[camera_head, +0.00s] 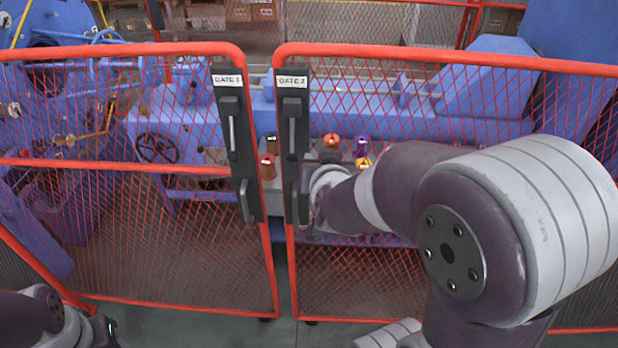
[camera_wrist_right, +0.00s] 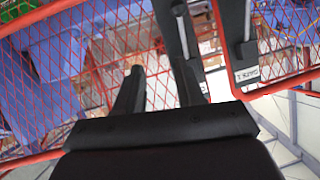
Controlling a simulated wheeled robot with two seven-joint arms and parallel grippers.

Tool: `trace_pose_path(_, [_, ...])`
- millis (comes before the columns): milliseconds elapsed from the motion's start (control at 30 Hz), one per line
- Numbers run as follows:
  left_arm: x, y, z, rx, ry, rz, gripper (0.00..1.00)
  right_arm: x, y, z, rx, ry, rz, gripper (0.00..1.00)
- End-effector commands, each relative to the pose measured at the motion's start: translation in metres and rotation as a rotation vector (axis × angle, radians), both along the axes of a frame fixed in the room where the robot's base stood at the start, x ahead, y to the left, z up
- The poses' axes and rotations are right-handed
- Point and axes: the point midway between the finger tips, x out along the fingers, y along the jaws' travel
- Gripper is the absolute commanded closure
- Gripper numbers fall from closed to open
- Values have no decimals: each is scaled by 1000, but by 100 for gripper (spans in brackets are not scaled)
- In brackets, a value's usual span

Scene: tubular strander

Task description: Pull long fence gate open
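Two red-framed mesh gates stand side by side: the gate labelled GATE 1 (camera_head: 150,165) on the left and GATE 2 (camera_head: 400,52) on the right. Each has a dark latch plate with handles at its inner edge: GATE 1's plate (camera_head: 236,150) and GATE 2's plate (camera_head: 293,135). Both gates look closed, with a narrow gap between them. My right gripper (camera_wrist_right: 158,85) is at GATE 2's lower plate, its fingers apart; whether a handle lies between them is unclear. My left gripper (camera_head: 103,330) is low at the left edge, mostly out of frame.
Blue machinery (camera_head: 190,125) with a dark handwheel (camera_head: 157,147) stands behind the mesh. Orange and purple-capped items (camera_head: 346,147) sit behind GATE 2. Grey floor (camera_head: 200,325) shows in front of the gates. My right arm covers much of GATE 2.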

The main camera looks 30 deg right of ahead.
Motion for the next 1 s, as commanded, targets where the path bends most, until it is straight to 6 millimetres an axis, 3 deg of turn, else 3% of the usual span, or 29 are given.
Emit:
trace_pose_path(33, [0, 0, -46, 0, 2, 0, 57, -5, -11, -54, 4, 20, -33, 62])
trace_pose_path(200, [-1, 0, -170, 0, 4, 0, 57, -18, -60, -212, -76, 86, -93, 62])
trace_pose_path(300, [-1, 0, -231, 0, 4, 0, 57, -14, -82, -284, -170, 56, -55, 62])
trace_pose_path(433, [-1, 0, -290, 0, 3, 0, 57, -2, -87, -349, -257, -54, 66, 62])
trace_pose_path(500, [-1, 0, -310, 0, 3, 0, 57, 7, -74, -368, -277, -146, 172, 62])
trace_pose_path(533, [-1, 0, -310, 0, 3, 0, 57, 11, -65, -367, -278, -191, 222, 62])
trace_pose_path(600, [-1, 0, -296, 0, 3, 0, 57, 18, -41, -344, -268, -291, 337, 62])
trace_pose_path(700, [0, 0, -293, 0, 1, 0, 57, 24, -18, -323, -250, -400, 435, 62])
trace_pose_path(867, [0, 0, -294, 0, 2, 0, 57, 41, -14, -317, -227, -434, 443, 62])
trace_pose_path(1000, [-1, 0, -294, 0, 2, 0, 57, 77, -11, -318, -226, -432, 445, 62])
